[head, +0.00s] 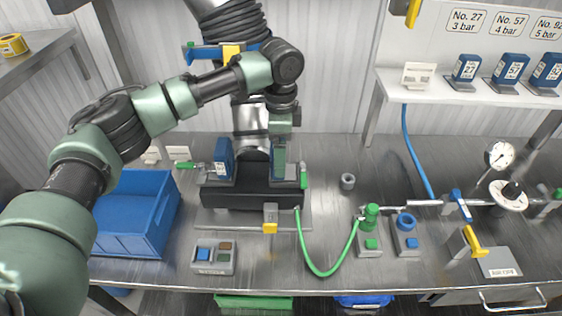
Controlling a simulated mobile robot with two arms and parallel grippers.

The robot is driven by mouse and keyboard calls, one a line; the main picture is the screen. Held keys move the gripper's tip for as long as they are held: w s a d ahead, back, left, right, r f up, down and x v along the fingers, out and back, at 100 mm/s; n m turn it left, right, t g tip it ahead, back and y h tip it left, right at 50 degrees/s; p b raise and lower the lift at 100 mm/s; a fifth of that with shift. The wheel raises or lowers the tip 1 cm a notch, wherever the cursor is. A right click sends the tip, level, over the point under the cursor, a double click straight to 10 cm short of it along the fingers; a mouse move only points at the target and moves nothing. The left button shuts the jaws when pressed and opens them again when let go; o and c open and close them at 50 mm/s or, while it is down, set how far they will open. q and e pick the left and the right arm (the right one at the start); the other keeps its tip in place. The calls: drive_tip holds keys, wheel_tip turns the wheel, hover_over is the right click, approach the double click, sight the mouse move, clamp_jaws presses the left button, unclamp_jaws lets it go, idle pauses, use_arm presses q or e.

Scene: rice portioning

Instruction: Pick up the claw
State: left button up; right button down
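I cannot make out anything clearly recognisable as a claw in the head view. My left arm reaches in from the left, and its wrist hangs down over the right side of a dark clamping fixture (236,197) on the bench. The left gripper's fingers cannot be made out against the fixture, so whether they are open or touch anything is unclear. A blue block (222,160) stands upright on the left of the fixture, with a green-tipped handle (186,166) beside it. My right gripper is not in view.
A blue bin (135,240) stands at the left. A button box (213,257) is near the front edge. A green hose (318,272) runs to a green valve (370,216). Pipework with a gauge (499,156) is at the right. A shelf (440,93) holds several blue blocks.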

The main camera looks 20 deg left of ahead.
use_arm(q)
drive_tip(key=shift+f, duration=0.85)
drive_tip(key=shift+d, duration=0.1)
drive_tip(key=c, duration=1.7)
clamp_jaws()
drive_tip(key=shift+w, duration=0.1)
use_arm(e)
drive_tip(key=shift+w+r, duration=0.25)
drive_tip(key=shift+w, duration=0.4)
